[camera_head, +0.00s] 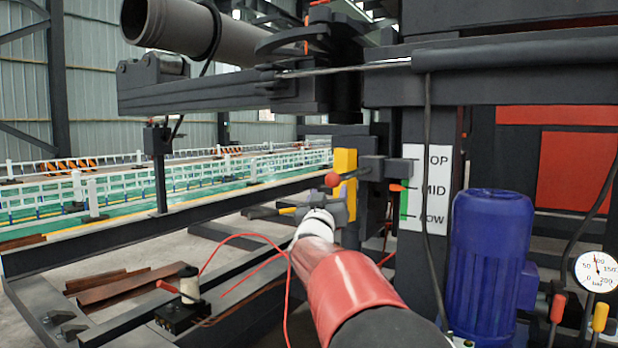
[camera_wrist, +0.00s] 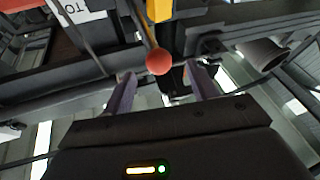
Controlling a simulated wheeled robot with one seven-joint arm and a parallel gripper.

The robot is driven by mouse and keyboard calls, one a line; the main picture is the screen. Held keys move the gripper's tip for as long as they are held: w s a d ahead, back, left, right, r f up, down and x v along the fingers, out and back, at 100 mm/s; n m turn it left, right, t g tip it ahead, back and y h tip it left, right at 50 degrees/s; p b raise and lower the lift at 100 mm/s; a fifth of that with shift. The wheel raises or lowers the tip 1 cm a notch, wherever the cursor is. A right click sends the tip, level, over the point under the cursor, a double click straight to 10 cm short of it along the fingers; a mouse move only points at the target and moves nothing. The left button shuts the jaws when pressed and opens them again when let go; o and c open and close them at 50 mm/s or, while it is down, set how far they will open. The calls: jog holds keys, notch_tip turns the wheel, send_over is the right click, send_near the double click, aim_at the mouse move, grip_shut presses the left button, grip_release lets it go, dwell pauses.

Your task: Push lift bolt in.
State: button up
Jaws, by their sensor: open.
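The lift bolt shows as a red ball knob (camera_head: 332,180) at the left end of a dark fitting (camera_head: 378,170) by a yellow block (camera_head: 345,162). My gripper (camera_head: 338,204) is just below the knob in the head view, partly hidden by my arm. In the wrist view the fingers of my gripper (camera_wrist: 160,84) are spread apart and empty. The red knob (camera_wrist: 158,62) appears between and slightly beyond the fingertips there, with no clear contact. How far the bolt sticks out is hard to tell.
A TOP/MID/LOW scale (camera_head: 425,190) stands to the right, with an orange pointer (camera_head: 397,188) near MID. A blue motor (camera_head: 490,262) and a pressure gauge (camera_head: 597,270) are further right. A large pipe (camera_head: 185,28) lies above. A red cable (camera_head: 245,238) loops left of my arm.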

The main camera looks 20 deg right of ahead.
aim_at(334, 177)
jog(key=shift+w+d+r+h, duration=0.3)
jog(key=shift+w+r+h, duration=0.05)
jog(key=shift+w+h, duration=0.25)
jog(key=p+x, duration=0.2)
jog(key=x, duration=0.5)
jog(key=shift+d, duration=0.15)
jog(key=shift+f, duration=0.1)
